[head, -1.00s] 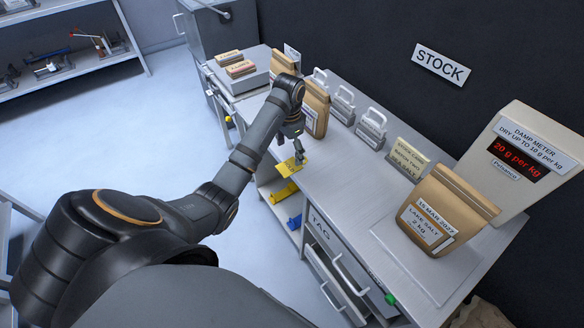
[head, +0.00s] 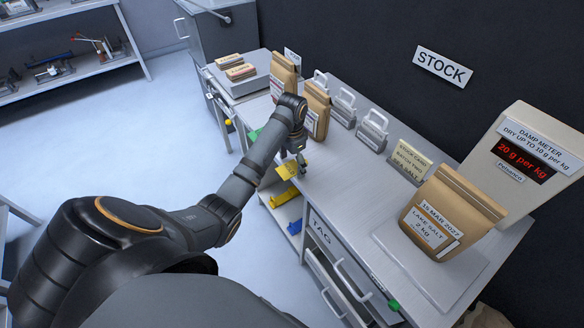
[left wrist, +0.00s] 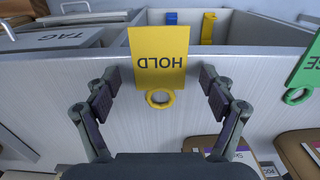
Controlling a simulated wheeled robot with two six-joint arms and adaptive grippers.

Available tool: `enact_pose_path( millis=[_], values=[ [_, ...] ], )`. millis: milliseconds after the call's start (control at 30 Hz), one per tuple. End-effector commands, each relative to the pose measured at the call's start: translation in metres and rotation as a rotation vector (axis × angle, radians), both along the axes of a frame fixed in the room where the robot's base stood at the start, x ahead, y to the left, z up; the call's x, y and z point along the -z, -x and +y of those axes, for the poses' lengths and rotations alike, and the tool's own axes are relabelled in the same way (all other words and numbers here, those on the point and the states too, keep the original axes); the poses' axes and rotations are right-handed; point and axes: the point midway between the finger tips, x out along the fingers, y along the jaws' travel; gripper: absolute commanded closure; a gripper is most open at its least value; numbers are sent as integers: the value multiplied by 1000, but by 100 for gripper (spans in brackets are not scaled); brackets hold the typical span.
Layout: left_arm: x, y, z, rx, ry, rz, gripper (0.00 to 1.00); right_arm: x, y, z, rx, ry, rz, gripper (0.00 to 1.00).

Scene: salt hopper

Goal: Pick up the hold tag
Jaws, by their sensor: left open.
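The yellow hold tag (left wrist: 160,62), a plate with a ring at one end, reads HOLD upside down in the left wrist view. Its ring lies over the grey bench top and its plate reaches out past the bench edge. In the head view the tag (head: 286,171) shows at the bench's front edge, just beside my left gripper (head: 301,162). In the left wrist view my left gripper (left wrist: 159,82) is open, with one finger on each side of the tag and visible gaps between. My right gripper is not in view.
A green tag (left wrist: 308,66) lies along the same edge. Paper salt bags (head: 316,110) and several grey handled blocks (head: 372,130) stand behind my gripper. Below the edge are open bins with a yellow piece (head: 285,197) and a blue piece (head: 294,226). A bag of lake salt (head: 450,212) stands right.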

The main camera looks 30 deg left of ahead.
Motion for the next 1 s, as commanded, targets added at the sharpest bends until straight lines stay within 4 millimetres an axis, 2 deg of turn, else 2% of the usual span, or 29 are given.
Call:
enact_pose_path(
  millis=[700,1000],
  values=[
    [3,0,0,0,0,-1,18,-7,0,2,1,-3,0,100],
    [3,0,0,0,0,0,59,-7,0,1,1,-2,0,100]
  ],
)
